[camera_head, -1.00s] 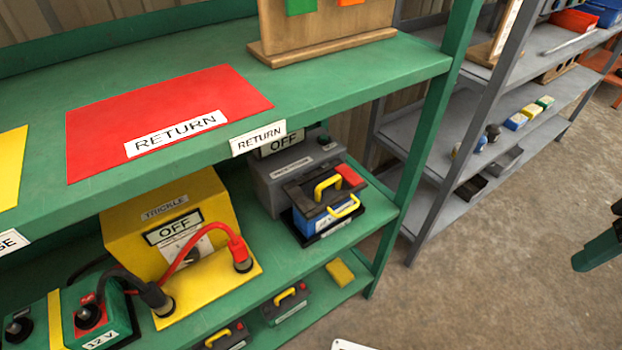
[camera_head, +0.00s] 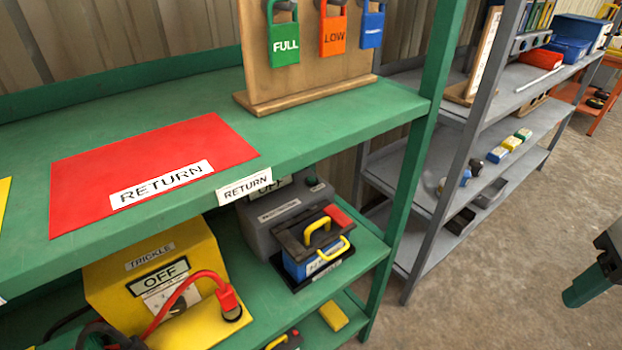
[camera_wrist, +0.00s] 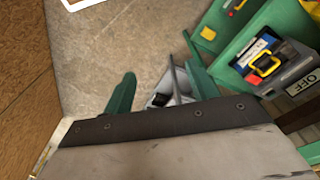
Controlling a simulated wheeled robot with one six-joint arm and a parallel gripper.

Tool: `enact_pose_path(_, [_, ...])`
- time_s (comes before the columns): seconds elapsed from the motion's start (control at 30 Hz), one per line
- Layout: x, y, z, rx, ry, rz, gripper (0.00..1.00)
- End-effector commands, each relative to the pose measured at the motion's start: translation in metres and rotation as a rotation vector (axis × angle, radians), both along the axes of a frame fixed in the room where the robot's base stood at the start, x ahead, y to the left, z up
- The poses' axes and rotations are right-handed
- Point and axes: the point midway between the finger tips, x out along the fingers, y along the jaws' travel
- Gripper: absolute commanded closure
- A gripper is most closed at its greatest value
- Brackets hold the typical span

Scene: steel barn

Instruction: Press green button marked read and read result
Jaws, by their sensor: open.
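A grey box (camera_head: 258,215) with an OFF display stands on the middle green shelf. A small green spot (camera_head: 311,181), perhaps a button, shows on its top right; I cannot read any "read" marking. A blue battery (camera_head: 296,267) with a dark top, yellow handles and a red part sits in front of the box. My gripper (camera_head: 585,287) is at the right edge of the head view, over the floor and well apart from the box. In the wrist view my gripper's green fingers (camera_wrist: 158,58) are open and empty; the blue battery (camera_wrist: 262,60) is at the right.
A yellow TRICKLE box (camera_head: 165,262) with an OFF display and red lead stands left. Above are a red RETURN mat (camera_head: 140,175) and a wooden board (camera_head: 262,92) with FULL and LOW tags.

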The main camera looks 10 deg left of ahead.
Motion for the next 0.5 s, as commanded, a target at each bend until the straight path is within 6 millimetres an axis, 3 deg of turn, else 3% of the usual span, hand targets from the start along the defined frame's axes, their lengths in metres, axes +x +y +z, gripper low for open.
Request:
enact_pose_path(0.17, [0.0,0.0,0.0,0.0,0.0,0.0,0.42])
enact_pose_path(0.37, [0.0,0.0,0.0,0.0,0.0,0.0,0.97])
enact_pose_path(0.5, [0.0,0.0,0.0,0.0,0.0,0.0,1.0])
